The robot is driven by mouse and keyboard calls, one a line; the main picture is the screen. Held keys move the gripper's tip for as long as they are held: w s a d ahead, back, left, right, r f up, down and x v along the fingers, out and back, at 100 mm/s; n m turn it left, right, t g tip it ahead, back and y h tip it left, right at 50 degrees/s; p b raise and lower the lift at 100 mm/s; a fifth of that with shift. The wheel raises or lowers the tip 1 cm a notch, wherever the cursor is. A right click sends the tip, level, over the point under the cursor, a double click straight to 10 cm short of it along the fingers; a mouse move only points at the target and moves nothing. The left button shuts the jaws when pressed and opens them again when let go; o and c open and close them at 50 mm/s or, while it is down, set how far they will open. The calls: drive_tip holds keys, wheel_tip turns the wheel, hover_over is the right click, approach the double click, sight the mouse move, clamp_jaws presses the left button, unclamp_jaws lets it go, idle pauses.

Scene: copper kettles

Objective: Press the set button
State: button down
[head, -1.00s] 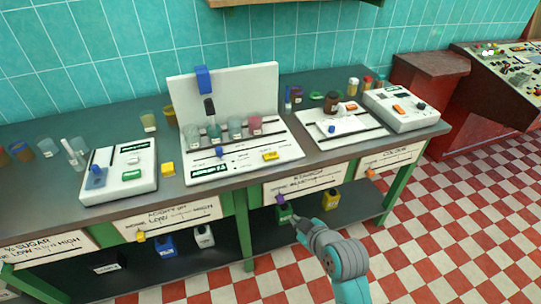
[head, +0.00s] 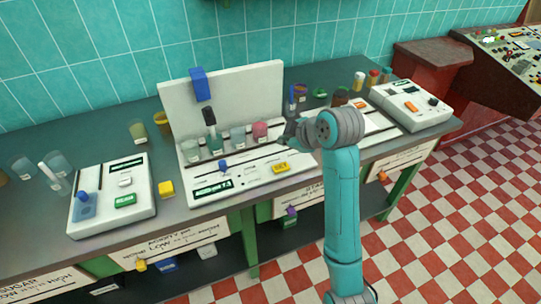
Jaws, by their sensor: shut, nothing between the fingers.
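The yellow set button (head: 280,168) is on the sloped white panel of the middle device (head: 240,184), near its right end, with dark lettering on it. My gripper (head: 287,136) is shut and empty. It appears behind and slightly right of the button in the picture, in front of the device's white back board. I cannot tell its exact height above the panel. My teal arm rises from the lower right and hides part of the device to the right.
A blue knob (head: 222,165) and a green display (head: 213,188) share the panel. Several glass beakers (head: 238,138) stand behind it. A white device with a green button (head: 125,200) is at left. Another white device (head: 410,105) stands at right.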

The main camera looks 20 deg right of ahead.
sight(282, 168)
drive_tip(key=shift+w+r, duration=0.2)
drive_tip(key=shift+w, duration=0.3)
drive_tip(key=shift+f, duration=4.4)
drive_tip(key=shift+f, duration=0.15)
drive_tip(key=shift+f, duration=0.25)
drive_tip(key=shift+f, duration=0.5)
drive_tip(key=shift+r, duration=0.9)
